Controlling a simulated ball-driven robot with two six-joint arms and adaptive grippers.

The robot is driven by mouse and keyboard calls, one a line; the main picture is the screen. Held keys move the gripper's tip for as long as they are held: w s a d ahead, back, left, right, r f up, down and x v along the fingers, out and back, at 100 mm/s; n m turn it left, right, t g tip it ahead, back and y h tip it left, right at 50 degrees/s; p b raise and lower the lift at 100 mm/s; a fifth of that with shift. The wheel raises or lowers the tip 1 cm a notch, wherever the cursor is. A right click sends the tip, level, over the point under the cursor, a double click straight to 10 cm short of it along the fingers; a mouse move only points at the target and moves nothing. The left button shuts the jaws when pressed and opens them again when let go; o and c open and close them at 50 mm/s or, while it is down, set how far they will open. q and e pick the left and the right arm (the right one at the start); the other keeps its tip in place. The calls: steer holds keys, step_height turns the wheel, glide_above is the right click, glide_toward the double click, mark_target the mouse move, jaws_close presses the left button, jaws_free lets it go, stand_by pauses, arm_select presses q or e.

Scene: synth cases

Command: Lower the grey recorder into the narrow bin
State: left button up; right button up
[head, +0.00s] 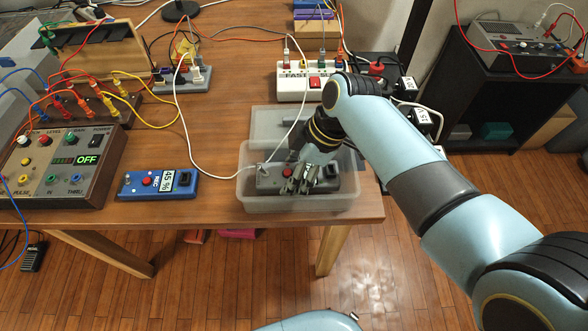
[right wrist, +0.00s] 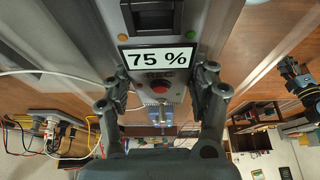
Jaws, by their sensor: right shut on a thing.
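The grey recorder (head: 268,182) lies level within the outline of the narrow clear bin (head: 262,205) in the head view. I cannot tell whether it touches the bin floor. In the right wrist view the recorder (right wrist: 160,78) shows a 75 % label and a red button. My right gripper (head: 300,186) is shut on the recorder around its middle, one finger on each long side. It also fills the lower right wrist view (right wrist: 160,95).
A blue recorder (head: 157,185) marked 45 % lies left of the bin. A white cable (head: 190,140) runs to the grey recorder. A clear lid or box (head: 268,122) lies behind the bin, before a power strip (head: 290,85). The table's front edge (head: 215,222) is close.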

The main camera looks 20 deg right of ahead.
steer(key=shift+f, duration=0.45)
steer(key=shift+f+b, duration=0.55)
steer(key=shift+f, duration=0.05)
steer(key=o, duration=1.4)
